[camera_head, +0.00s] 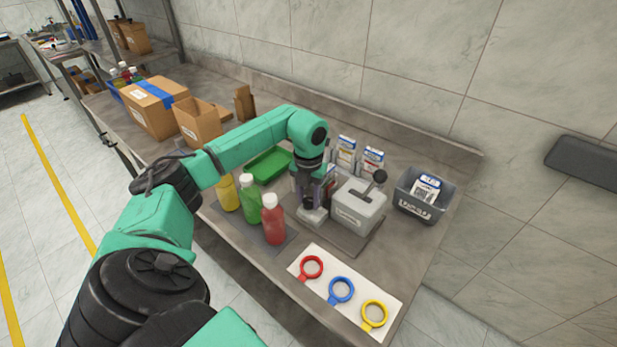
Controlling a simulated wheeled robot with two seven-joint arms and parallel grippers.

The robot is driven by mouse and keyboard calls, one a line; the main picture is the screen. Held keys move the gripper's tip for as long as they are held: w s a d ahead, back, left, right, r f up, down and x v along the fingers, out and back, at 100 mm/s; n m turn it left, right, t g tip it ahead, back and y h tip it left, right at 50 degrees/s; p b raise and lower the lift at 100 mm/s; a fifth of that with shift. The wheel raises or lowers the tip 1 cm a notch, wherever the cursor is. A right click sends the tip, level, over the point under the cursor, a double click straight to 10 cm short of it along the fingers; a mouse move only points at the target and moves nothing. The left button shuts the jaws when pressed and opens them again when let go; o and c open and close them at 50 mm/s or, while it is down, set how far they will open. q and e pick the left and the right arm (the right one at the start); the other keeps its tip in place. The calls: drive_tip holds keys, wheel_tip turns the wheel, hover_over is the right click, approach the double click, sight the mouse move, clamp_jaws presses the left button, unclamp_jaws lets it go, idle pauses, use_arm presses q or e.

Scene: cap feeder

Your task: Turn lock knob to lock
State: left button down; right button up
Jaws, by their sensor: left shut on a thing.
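The cap feeder (357,209) is a light grey box with a dark ball-ended lever (376,184) on top. It stands on a dark mat on the bench. My left gripper (309,205) points down at the feeder's left side, above a small pale base part (312,217). It is shut on a small dark piece there, which seems to be the lock knob. The fingers hide most of the knob, and its turn angle cannot be read. My right gripper is not in view.
Yellow, green and red bottles (273,220) stand left of my gripper. A white board (318,288) with red, blue and yellow rings lies in front. A grey bin (417,207) stands right, a green tray (268,165) behind, cardboard boxes (152,108) at the far left.

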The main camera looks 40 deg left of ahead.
sight(309, 200)
use_arm(q)
drive_tip(key=shift+w+r, duration=0.1)
drive_tip(key=shift+r, duration=0.1)
drive_tip(key=c, duration=0.5)
unclamp_jaws()
drive_tip(key=shift+f, duration=0.1)
wheel_tip(309, 200, up, 15)
drive_tip(key=shift+f, duration=0.15)
drive_tip(key=shift+f, duration=0.1)
